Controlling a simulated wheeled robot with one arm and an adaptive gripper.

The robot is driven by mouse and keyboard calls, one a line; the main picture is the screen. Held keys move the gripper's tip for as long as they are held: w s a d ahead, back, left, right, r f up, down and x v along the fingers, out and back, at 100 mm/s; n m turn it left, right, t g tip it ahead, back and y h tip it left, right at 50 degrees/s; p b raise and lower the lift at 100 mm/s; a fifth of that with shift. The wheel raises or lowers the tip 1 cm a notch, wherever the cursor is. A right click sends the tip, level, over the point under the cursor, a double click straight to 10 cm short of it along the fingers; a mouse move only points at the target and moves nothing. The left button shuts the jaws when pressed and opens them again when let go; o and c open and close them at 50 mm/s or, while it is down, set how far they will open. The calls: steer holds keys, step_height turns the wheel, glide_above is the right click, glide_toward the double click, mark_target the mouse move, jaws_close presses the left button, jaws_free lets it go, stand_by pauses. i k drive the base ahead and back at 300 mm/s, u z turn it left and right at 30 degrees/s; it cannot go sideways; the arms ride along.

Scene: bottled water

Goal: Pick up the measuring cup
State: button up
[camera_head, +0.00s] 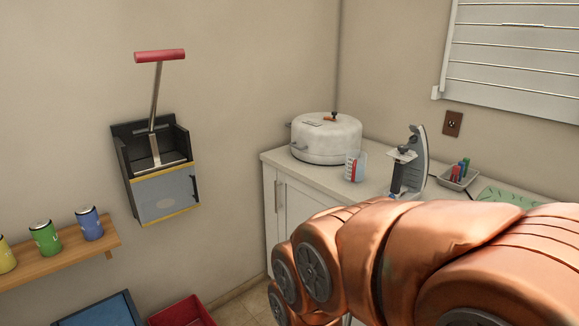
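The measuring cup (356,166) stands on the white counter in the corner. It is small and clear with red markings on its side. My copper-coloured arm fills the lower right of the view, in front of part of the counter. My gripper is not visible, so its state and its distance from the cup are hidden.
A tray with coloured markers (459,177) is further right. At left are a wall box with a red-handled lever (160,57) and a wooden shelf (62,255) with cans.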

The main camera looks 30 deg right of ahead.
mark_target(356, 160)
steer(key=u, duration=0.15)
steer(key=i, duration=0.95)
steer(key=z, duration=0.75)
steer(key=i, duration=0.7)
steer(key=z, duration=0.65)
